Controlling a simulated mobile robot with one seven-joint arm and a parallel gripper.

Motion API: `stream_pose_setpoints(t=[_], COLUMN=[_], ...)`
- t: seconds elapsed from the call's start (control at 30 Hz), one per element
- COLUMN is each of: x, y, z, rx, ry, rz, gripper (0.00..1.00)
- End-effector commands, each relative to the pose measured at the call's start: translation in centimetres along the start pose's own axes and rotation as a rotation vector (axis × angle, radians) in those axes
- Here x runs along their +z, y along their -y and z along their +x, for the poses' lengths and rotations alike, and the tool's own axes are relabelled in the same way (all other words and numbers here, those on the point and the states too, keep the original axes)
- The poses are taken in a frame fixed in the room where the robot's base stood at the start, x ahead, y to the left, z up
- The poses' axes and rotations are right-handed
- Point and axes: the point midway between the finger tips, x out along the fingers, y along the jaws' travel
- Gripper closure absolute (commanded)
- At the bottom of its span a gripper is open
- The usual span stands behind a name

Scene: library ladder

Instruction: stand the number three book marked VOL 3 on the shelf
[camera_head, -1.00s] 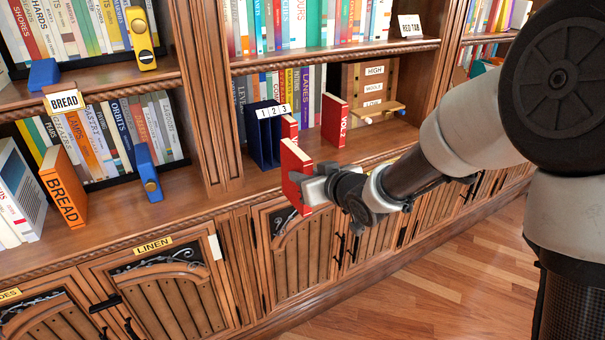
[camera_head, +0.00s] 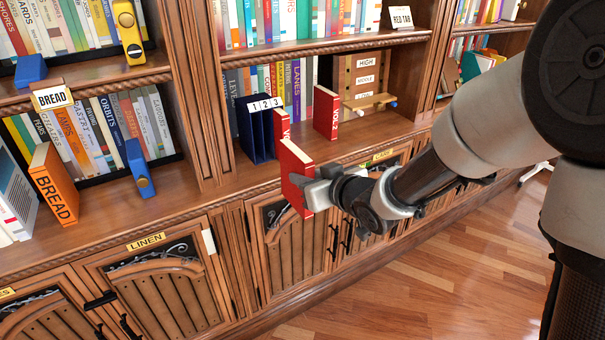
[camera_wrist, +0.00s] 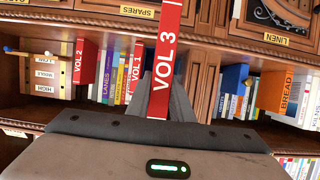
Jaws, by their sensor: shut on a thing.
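My gripper (camera_head: 318,187) is shut on the red VOL 3 book (camera_head: 294,165), which it holds upright in front of the shelf edge. Its spine, marked VOL 3 (camera_wrist: 165,50), faces the wrist camera. A dark blue holder (camera_head: 258,137) labelled 1 2 3 stands on the shelf (camera_head: 237,182) behind and left of the held book. The red VOL 1 book (camera_wrist: 135,68) is next to the holder, partly hidden by the held book in the head view. The red VOL 2 book (camera_head: 326,110) stands apart, farther right; it also shows in the wrist view (camera_wrist: 84,62).
A wooden rack (camera_head: 365,85) marked HIGH and MIDDLE is at the right. An orange BREAD book (camera_head: 55,187) and a blue block (camera_head: 139,168) stand at the left. A wooden upright (camera_head: 202,95) divides the bays.

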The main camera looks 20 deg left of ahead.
Motion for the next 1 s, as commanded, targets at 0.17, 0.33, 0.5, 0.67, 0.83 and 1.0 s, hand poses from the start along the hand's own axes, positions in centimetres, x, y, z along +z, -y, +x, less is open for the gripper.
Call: stream_pose_setpoints(t=[0.17,0.33,0.5,0.67,0.83,1.0], x=[0.1,0.4,0.7,0.8,1.1,1.4], y=[0.0,0.0,0.0,0.0,-0.1,0.0], z=[-0.7,-1.3,-2.0,-2.5,-3.2,-3.8], rx=[0.0,0.001,0.001,0.001,0.001,0.001], ry=[-0.004,-0.004,-0.003,-0.004,-0.003,-0.003], rz=[-0.001,-0.001,-0.001,-0.001,-0.001,0.0], gripper=[1.0,1.0,1.0,1.0,1.0,1.0])
